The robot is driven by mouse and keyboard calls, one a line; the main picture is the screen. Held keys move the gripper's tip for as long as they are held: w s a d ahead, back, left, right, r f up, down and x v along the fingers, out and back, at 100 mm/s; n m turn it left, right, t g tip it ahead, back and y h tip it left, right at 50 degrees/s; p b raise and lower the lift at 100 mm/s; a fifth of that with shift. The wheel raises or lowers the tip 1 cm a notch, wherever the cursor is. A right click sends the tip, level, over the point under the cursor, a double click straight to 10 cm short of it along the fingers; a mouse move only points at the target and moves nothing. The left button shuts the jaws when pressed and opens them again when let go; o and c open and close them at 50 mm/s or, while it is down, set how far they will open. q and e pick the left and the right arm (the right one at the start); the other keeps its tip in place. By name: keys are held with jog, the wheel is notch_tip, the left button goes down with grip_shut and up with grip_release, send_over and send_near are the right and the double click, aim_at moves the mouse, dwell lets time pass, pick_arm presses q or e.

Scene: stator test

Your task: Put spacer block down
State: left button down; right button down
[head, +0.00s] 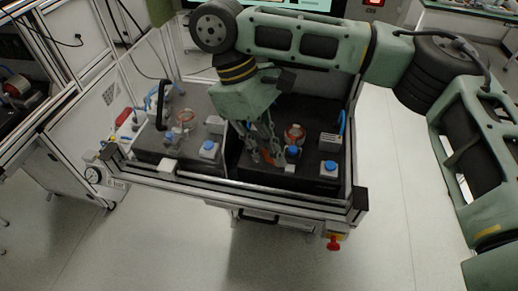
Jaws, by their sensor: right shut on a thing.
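My right gripper (264,157) reaches down from the arm over the black-topped test bench (232,160), just right of the bench's middle divide. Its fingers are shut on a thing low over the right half. A small orange piece (268,157) shows at the fingertips; it is too small to tell whether this is the spacer block or whether it touches the bench. A copper-coloured ring-shaped stator (295,133) stands just right of the fingers. My left gripper is not in view.
Blue-topped grey blocks stand on the left half (208,150) and at the right front (329,169). A pale block (328,140) is near the right edge. Another copper ring (185,117) is on the left. A metal frame rail (230,188) borders the front. A red knob (333,243) hangs below.

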jog(key=s+d+r+m+g+y, duration=0.1)
jog(key=s+d+r+m+y, duration=0.1)
jog(key=s+d+r+m, duration=0.3)
jog(key=w+a+r+m+y, duration=0.1)
jog(key=w+a+r+m, duration=0.1)
jog(key=w+a+m, duration=0.5)
jog(key=f+n+t+h, duration=0.1)
jog(key=f+n, duration=0.2)
jog(key=n, duration=0.2)
jog(key=d+f+n+h, duration=0.1)
jog(key=f+n, duration=0.1)
jog(key=n, duration=0.4)
jog(key=d+f+n+t+h, duration=0.1)
jog(key=f+n, duration=0.2)
jog(key=n, duration=0.2)
jog(key=shift+s+f+n+t+h, duration=0.3)
jog(key=shift+s+f+h, duration=0.05)
jog(key=shift+s+h, duration=0.05)
jog(key=shift+s+d+f+n+t, duration=0.15)
jog(key=shift+f+n+t, duration=0.2)
jog(key=shift+n, duration=0.3)
jog(key=shift+s+d+f+n+t, duration=0.15)
jog(key=shift+f+n+t, duration=0.2)
jog(key=shift+n, duration=0.3)
jog(key=shift+w+d, duration=0.1)
